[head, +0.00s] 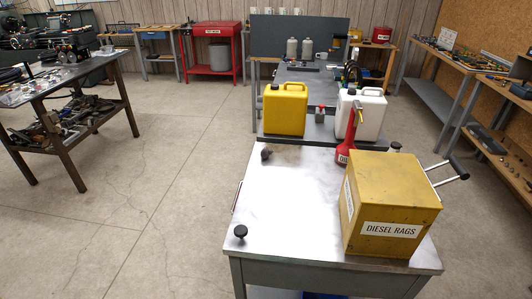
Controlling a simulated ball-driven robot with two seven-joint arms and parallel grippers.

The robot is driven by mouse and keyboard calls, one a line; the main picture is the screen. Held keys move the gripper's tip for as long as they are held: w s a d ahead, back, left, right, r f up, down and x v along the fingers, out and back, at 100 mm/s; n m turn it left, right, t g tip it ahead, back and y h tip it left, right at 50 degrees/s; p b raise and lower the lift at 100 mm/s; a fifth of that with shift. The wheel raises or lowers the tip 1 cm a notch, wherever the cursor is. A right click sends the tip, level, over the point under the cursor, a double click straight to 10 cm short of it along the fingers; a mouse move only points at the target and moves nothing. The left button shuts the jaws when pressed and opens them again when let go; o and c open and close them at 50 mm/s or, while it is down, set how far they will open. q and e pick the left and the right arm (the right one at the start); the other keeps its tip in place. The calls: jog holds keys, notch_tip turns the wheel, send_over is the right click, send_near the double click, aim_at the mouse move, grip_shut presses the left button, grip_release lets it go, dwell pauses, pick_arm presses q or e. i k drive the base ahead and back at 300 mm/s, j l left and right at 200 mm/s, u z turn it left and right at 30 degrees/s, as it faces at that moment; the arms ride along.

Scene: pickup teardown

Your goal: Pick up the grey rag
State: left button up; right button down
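I cannot make out a grey rag in the head view. A yellow metal box (392,200) labelled "DIESEL RAGS" stands on the near right part of a metal-topped table (290,205). Its top looks closed, and its inside is hidden. A metal bar with a black grip (456,168) sticks out at the box's right. Neither of my grippers is in view.
A red bottle (352,135) stands behind the box. A yellow jug (285,108) and a white jug (370,115) stand beyond the table. Dark knobs (240,232) sit near the table's edges. A cluttered bench (60,90) is at left; the floor (150,190) between is clear.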

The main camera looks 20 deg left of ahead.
aim_at(265, 154)
jog(key=j+z, duration=0.3)
jog(key=j, duration=0.25)
jog(key=j+z, duration=0.3)
jog(key=j, duration=0.3)
jog(key=k+j+z, duration=0.15)
jog(key=j+z, duration=0.15)
jog(key=j, duration=0.2)
